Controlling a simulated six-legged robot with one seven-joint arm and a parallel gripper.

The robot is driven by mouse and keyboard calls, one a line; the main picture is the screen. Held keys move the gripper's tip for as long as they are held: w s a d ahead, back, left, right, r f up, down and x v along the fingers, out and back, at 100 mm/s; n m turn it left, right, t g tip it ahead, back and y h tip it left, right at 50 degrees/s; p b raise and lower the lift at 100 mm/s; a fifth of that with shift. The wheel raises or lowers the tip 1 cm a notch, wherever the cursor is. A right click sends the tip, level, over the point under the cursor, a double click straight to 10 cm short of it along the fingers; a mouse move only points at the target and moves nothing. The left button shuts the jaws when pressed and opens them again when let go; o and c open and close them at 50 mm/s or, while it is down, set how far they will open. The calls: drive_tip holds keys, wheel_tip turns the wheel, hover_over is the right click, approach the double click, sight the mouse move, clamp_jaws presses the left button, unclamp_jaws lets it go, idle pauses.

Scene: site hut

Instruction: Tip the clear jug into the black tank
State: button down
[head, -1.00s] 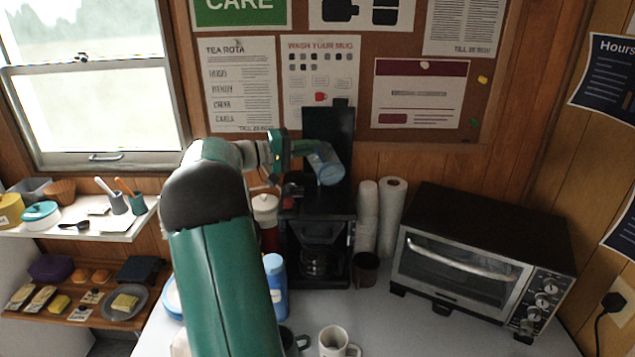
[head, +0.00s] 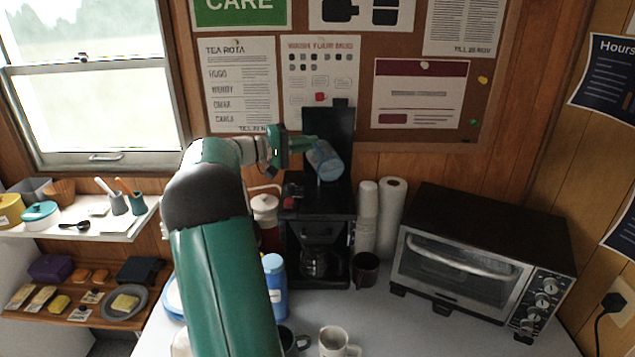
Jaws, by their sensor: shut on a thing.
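The clear jug (head: 325,160), bluish and see-through, is tilted in the air above the black coffee machine. My gripper (head: 301,144) is shut on it from the left side. The black tank (head: 304,191) is the top part of the coffee machine, below the jug, with its tall black lid (head: 329,135) standing up behind. The jug's lower end is close above the tank. I cannot tell whether water is flowing out, and the inside of the tank is hidden.
A toaster oven (head: 485,258) stands on the right. Stacked white cups (head: 367,218) and a paper roll (head: 391,217) stand beside the machine. A red flask (head: 266,220), a blue bottle (head: 275,285) and a white mug (head: 334,341) are near my arm.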

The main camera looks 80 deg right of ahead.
drive_tip(key=shift+s+a+f+m, duration=0.3)
drive_tip(key=shift+s+a+m, duration=0.05)
drive_tip(key=shift+a+m, duration=0.2)
drive_tip(key=shift+s+a+f+m, duration=0.35)
drive_tip(key=shift+a+m, duration=0.1)
drive_tip(key=shift+a, duration=0.1)
